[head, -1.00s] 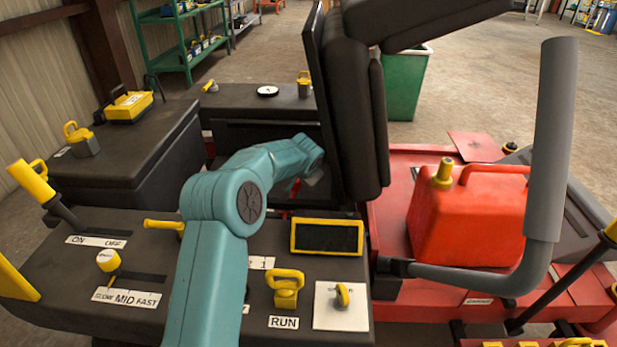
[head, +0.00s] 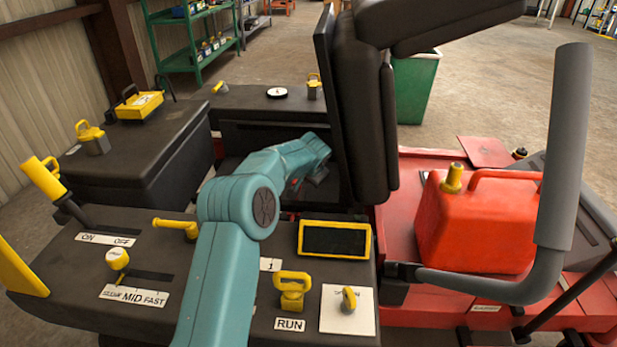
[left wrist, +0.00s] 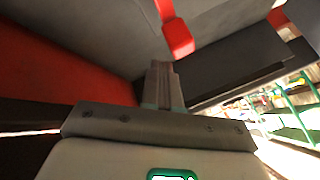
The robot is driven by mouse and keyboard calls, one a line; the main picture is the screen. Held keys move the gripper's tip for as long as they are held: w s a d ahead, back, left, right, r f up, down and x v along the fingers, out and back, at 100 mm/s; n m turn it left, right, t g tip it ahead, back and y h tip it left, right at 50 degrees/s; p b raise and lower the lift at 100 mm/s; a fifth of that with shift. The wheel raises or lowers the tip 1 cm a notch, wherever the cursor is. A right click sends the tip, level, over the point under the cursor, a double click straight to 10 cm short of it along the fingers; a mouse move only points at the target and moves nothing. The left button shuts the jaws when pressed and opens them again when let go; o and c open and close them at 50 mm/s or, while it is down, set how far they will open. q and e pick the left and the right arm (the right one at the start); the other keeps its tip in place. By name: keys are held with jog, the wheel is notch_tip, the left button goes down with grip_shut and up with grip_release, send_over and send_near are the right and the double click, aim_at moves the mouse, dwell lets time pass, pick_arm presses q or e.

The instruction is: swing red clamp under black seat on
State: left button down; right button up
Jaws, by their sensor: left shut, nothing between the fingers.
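The black seat (head: 368,110) stands tipped up in the middle of the head view. The red clamp (left wrist: 178,38) shows in the left wrist view, hanging from a dark surface just beyond my fingertips. My left gripper (left wrist: 160,68) is shut and empty, its fingers pointing toward the clamp; I cannot tell whether they touch it. In the head view my left arm reaches to the left side of the seat, and a small bit of red shows near its wrist. The fingertips are hidden there. My right gripper is not in view.
A red fuel can (head: 478,222) sits on the red deck right of the seat. A grey bent bar (head: 562,150) rises at the right. The black console (head: 215,285) with yellow levers lies in front. A green bin (head: 415,88) stands behind.

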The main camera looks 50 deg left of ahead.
pick_arm(q)
jog(key=shift+r, duration=0.1)
jog(key=p+v, duration=0.1)
jog(key=v, duration=0.6)
jog(key=shift+s+d+r, duration=0.1)
jog(key=shift+s, duration=0.15)
dwell(0.4)
